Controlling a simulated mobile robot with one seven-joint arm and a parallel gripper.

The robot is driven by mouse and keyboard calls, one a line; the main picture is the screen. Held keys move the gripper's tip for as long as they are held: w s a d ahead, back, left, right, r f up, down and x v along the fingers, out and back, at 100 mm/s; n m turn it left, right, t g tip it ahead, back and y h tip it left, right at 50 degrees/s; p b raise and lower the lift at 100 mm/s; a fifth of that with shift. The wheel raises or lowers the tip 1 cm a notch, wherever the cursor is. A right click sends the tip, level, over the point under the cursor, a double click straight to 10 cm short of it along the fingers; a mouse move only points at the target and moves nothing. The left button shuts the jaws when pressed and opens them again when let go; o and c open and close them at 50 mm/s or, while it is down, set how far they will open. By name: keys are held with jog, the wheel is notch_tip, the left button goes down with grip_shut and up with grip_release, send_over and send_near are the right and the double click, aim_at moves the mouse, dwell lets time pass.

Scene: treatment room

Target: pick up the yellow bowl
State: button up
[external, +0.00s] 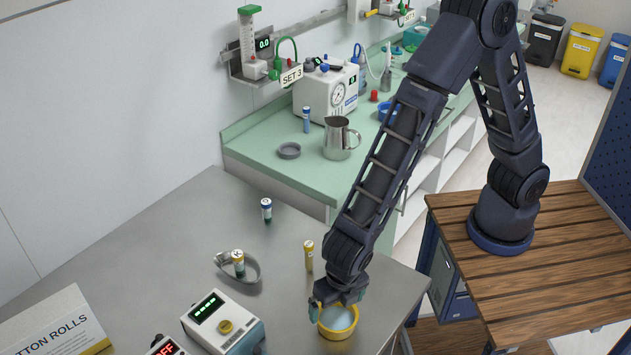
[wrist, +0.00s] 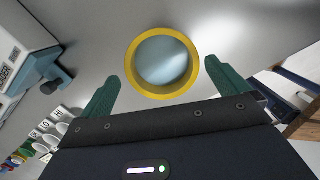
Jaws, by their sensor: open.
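The yellow bowl (external: 337,331) stands on the steel table (external: 180,240) near its right front edge, with a pale blue inside. In the wrist view the yellow bowl (wrist: 131,68) shows as a yellow ring around the pale blue, just ahead of and between my fingertips. My gripper (external: 338,300) is right at the bowl from above in the external view. In the wrist view my gripper (wrist: 161,75) is open, with one green finger on each side of the bowl's near part. I cannot tell whether the fingers touch the rim.
A yellow-capped tube (external: 309,256) stands close left of my arm. A metal kidney dish (external: 245,274) with a tube, another tube (external: 266,210), a device with a green display (external: 222,322) and a cotton rolls box (external: 55,325) are further left. The table edge is close on the right.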

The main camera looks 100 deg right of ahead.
aim_at(335, 322)
jog(key=shift+f, duration=2.6)
jog(key=c, duration=0.7)
jog(key=shift+r, duration=0.1)
